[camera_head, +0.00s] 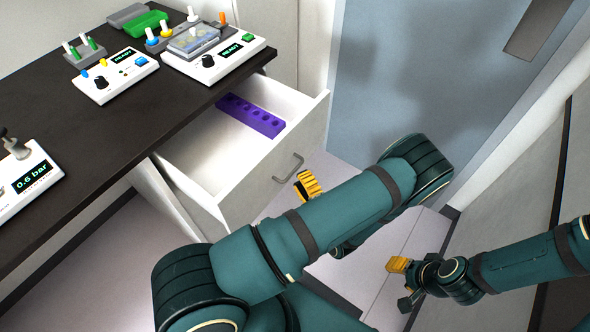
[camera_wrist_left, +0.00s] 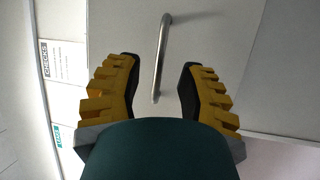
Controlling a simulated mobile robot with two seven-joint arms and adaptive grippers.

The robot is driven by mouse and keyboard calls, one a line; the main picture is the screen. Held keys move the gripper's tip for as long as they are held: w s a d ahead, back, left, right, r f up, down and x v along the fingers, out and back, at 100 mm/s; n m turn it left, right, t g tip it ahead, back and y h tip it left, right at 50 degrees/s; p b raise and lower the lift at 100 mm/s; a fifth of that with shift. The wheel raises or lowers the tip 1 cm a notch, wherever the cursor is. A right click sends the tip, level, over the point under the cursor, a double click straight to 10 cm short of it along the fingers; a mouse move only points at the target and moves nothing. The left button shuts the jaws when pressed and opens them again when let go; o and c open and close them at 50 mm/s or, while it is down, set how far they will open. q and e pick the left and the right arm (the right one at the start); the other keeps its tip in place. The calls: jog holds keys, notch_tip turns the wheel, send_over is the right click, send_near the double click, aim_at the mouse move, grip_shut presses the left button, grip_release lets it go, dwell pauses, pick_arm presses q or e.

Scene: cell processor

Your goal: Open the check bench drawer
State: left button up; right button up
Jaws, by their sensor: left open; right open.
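The check bench drawer (camera_head: 246,178) is pulled out from under the dark bench top, and its inside shows. A purple block with holes (camera_head: 250,115) lies in it near the back. A metal bar handle (camera_head: 288,168) is on its white front. In the left wrist view the handle (camera_wrist_left: 161,58) lies ahead, between the lines of the two fingers. My left gripper (camera_head: 308,186) is open and just in front of the handle; no grip on it shows. My left forearm hides part of this gripper. My right gripper (camera_head: 404,282) is open and empty, low at the right.
The bench top (camera_head: 110,130) carries several white devices, one reading 0.6 bar (camera_head: 28,180), and a green rack (camera_head: 145,22). A blue-grey door (camera_head: 400,90) stands behind. A sign reading CHECKS (camera_wrist_left: 62,62) shows in the left wrist view. Floor is clear before the drawer.

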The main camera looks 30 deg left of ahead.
aim_at(295, 169)
pick_arm(q)
jog(key=shift+x, duration=2.1)
grip_shut()
